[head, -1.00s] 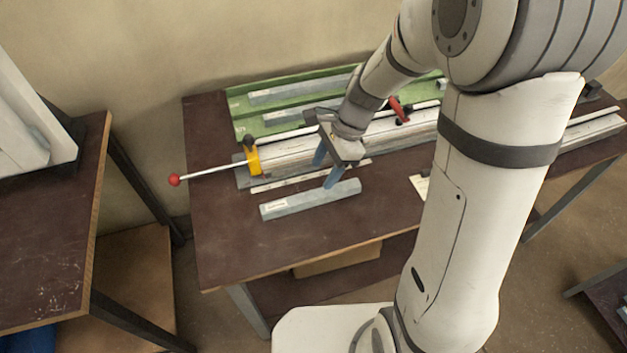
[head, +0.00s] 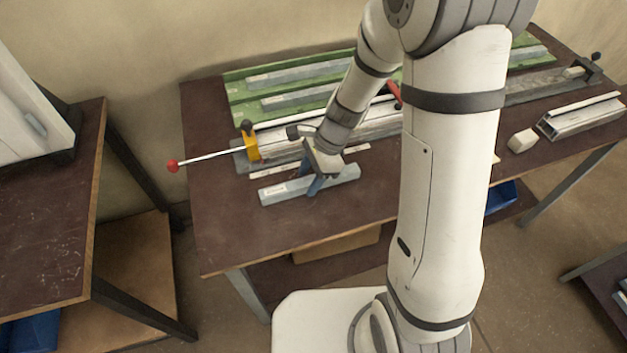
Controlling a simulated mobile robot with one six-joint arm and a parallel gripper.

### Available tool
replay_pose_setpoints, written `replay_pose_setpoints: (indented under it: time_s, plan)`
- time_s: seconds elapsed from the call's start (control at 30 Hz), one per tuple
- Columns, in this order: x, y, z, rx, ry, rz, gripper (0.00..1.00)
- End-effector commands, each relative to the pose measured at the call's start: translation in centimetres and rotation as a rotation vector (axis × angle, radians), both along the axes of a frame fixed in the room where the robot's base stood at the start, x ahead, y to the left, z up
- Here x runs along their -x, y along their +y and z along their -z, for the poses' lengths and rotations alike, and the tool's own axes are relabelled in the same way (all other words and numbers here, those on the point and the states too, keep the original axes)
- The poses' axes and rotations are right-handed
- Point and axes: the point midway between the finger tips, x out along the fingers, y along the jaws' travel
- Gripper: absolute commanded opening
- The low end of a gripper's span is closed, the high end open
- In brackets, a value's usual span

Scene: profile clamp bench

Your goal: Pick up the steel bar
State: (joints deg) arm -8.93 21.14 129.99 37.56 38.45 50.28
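A grey steel bar (head: 338,181) with a small white label at its left end lies flat on the brown bench top in the head view, near the middle of the bench. My gripper (head: 309,181) points down over the middle of this bar. Its blue-grey fingers stand apart, one in front of the bar and one behind it, and they look open. The near finger hides a short piece of the bar. I cannot tell whether either finger touches it.
Behind the bar is a clamp fixture with a yellow block (head: 251,143) and a red-knobbed rod (head: 205,161). Similar grey bars (head: 300,73) lie in a green tray (head: 240,104). An aluminium profile (head: 583,118) and pale block (head: 522,140) sit at right. The bench's front left is clear.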

Motion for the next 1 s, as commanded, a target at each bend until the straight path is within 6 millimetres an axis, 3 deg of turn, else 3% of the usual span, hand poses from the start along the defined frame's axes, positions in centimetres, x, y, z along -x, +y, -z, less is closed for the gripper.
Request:
replay_pose_setpoints:
  time_s: [0.57, 0.87, 1.0]
  plan:
    - [0.0, 0.0, 0.0, 0.0, 0.0, -0.001, 0.01]
    - [0.0, 0.1, -0.3, 0.0, -0.002, -0.001, 0.0]
    - [-0.1, 0.1, -1.9, -0.002, -0.005, -0.003, 0.0]
